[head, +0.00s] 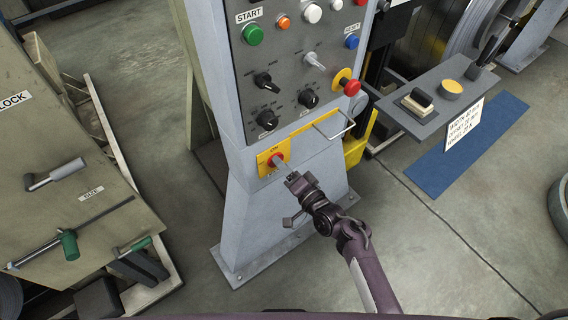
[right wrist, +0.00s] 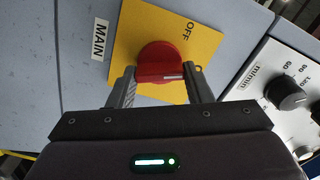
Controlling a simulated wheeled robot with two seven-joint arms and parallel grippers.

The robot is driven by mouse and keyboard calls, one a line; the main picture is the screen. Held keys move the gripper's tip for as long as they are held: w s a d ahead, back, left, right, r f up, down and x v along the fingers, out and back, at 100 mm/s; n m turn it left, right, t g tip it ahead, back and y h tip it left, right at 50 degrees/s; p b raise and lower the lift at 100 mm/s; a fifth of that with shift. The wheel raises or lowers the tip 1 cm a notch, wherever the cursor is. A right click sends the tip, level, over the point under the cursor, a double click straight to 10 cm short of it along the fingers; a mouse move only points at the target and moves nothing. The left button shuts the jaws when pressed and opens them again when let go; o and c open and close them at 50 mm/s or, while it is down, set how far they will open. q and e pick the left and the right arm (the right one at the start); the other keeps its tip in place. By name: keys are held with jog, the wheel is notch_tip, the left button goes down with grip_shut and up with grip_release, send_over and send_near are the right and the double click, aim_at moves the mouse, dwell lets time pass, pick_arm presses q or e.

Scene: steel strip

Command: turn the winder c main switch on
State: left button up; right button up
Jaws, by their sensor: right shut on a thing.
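The main switch is a red rotary knob (head: 275,159) on a yellow plate (head: 263,170), low on the grey control column. In the head view an ON label shows above the knob. In the right wrist view, the red knob (right wrist: 160,62) sits on its yellow plate (right wrist: 128,35) beside an OFF label and a MAIN label (right wrist: 100,40). A white mark on the knob's grip bar points to the right there. My right gripper (head: 283,168) is shut on the knob, one finger at each end of the bar. My left gripper is not in view.
Above the switch is a dark panel with a green START button (head: 253,35), black selector knobs and a red stop button (head: 351,87). A grey shelf (head: 428,110) stands further right. Open floor lies at the lower right.

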jog(key=m+p, duration=0.1)
jog(key=m, duration=0.3)
jog(key=shift+m+p, duration=0.35)
jog(key=shift+m, duration=0.05)
jog(key=shift+f, duration=0.1)
dwell(0.3)
jog(key=o, duration=1)
jog(key=v, duration=0.8)
jog(key=shift+w, duration=0.1)
